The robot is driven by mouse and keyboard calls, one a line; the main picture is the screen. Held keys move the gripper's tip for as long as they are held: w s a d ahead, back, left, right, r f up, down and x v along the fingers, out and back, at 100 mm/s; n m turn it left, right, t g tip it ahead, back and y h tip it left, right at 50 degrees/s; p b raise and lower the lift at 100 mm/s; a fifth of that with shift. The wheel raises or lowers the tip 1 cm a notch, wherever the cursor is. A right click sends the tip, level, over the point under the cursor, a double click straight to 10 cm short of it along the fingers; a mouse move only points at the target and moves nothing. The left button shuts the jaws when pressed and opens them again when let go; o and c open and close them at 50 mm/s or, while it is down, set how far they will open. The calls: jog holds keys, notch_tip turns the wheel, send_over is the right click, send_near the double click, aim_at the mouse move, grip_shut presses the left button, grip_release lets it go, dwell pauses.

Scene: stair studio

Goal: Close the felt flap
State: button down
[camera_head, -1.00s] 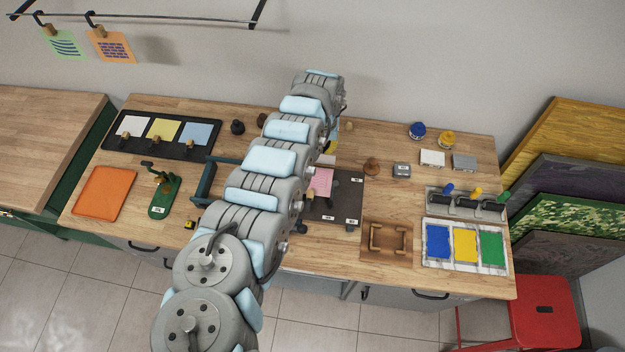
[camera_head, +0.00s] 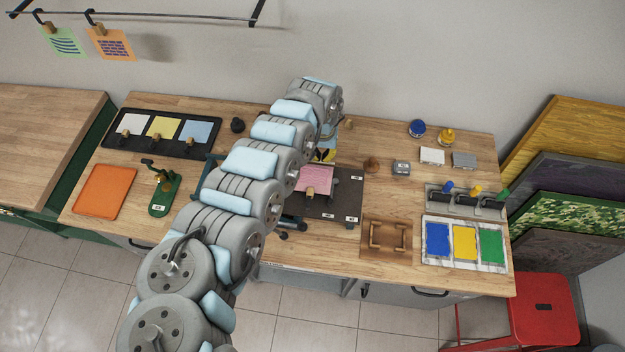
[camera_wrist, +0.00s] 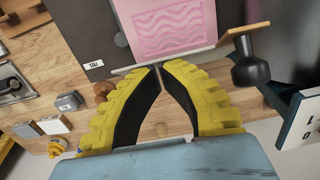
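The dark grey bed (camera_head: 345,190) lies on the bench with a pink printed sheet (camera_head: 315,179) on it. The sheet also shows in the wrist view (camera_wrist: 170,28), with a wavy pattern. A dark upright panel (camera_wrist: 288,32) at the right of the wrist view may be the felt flap; my arm hides that side in the head view. My gripper (camera_wrist: 161,66) has yellow ribbed fingers with black pads. Its tips nearly meet at a thin pale edge below the sheet. I cannot tell whether they touch or grip it.
A wooden strip with a black knob (camera_wrist: 250,68) is right of the fingertips. A brown round knob (camera_head: 371,165), small grey blocks (camera_head: 464,160) and a wooden frame (camera_head: 385,237) are right of the bed.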

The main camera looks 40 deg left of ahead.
aim_at(319, 182)
jog(key=shift+s+f, duration=0.1)
jog(key=shift+s, duration=0.05)
jog(key=shift+s+d+f, duration=0.2)
jog(key=shift+s+d, duration=0.05)
jog(key=shift+s, duration=0.05)
jog(key=shift+s+d+f, duration=0.3)
jog(key=shift+s+f, duration=0.1)
jog(key=shift+f, duration=0.1)
jog(key=shift+s+d+f, duration=0.3)
jog(key=shift+s+f, duration=0.05)
jog(key=shift+f, duration=0.15)
jog(key=shift+s+d+f, duration=0.1)
jog(key=shift+d+f, duration=0.05)
jog(key=shift+f, duration=0.25)
jog(key=shift+s+d+f, duration=0.2)
jog(key=shift+s+f, duration=0.1)
jog(key=shift+f, duration=0.2)
jog(key=shift+s+d+f, duration=0.1)
jog(key=shift+f, duration=0.9)
